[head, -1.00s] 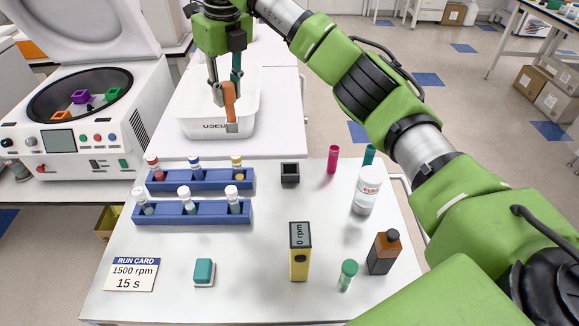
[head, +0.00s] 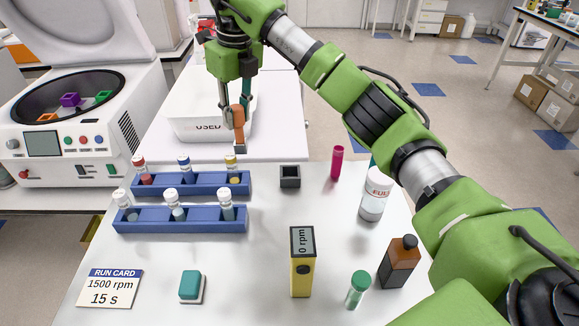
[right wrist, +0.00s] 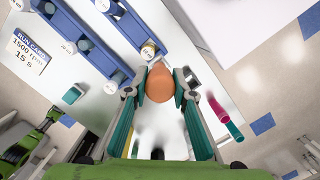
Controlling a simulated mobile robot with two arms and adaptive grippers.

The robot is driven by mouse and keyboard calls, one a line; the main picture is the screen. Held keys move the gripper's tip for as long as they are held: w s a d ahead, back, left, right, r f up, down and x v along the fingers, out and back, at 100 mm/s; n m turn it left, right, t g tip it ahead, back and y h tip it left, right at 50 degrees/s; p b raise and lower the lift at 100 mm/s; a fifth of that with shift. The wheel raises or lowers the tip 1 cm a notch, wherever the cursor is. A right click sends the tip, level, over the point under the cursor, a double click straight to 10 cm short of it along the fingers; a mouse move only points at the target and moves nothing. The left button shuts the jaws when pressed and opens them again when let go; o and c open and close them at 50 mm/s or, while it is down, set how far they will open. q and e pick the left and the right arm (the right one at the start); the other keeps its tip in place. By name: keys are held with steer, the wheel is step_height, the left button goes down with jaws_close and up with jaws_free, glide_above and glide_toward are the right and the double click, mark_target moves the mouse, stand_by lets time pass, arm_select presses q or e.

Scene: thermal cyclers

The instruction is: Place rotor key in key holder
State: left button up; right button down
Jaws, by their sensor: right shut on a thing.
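The rotor key (head: 239,124) has an orange handle and a grey metal tip pointing down. My right gripper (head: 234,108) is shut on its handle and holds it in the air, over the gap between the white bin and the front table. In the right wrist view the orange handle (right wrist: 160,84) sits between the fingertips of the gripper (right wrist: 159,80). The key holder looks to be the small dark square block with an open top (head: 290,176), standing on the table to the right of and below the key. The key is apart from it. My left gripper is not seen.
Two blue racks (head: 180,220) with capped tubes stand left of the block. A pink tube (head: 337,163), a white jar (head: 375,195), a brown bottle (head: 400,262) and a yellow rpm meter (head: 302,275) stand around it. The white bin (head: 185,126) is behind.

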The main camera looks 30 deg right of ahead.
steer(key=s+d+f+p, duration=0.4)
steer(key=d+f, duration=0.7)
steer(key=f, duration=0.1)
steer(key=shift+d, duration=0.25)
steer(key=shift+f, duration=0.1)
steer(key=c, duration=1.7)
jaws_free()
